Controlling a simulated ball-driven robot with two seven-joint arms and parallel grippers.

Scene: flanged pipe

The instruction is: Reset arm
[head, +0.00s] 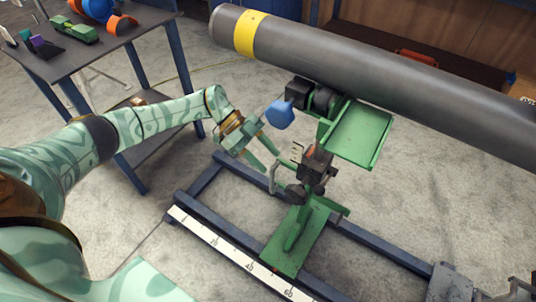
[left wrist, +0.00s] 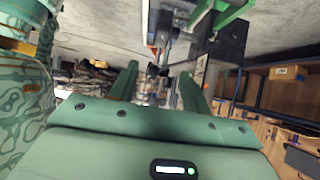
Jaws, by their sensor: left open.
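My left arm, in pale green with a wavy pattern, comes in from the left in the head view. Its gripper (head: 276,166) is open beside the green stand with the scanner carriage (head: 315,172), just left of its dark clamp block. I cannot tell whether a finger touches the stand. In the left wrist view the two green fingers (left wrist: 160,78) are spread apart, with nothing held between them. My right gripper does not show in either view.
A grey pipe (head: 340,58) with a yellow band crosses the upper right. A green tray (head: 361,134) and blue knob (head: 280,114) sit below it. A blue rail frame with a white ruler (head: 222,248) lies on the floor. A dark table (head: 95,48) holds several parts.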

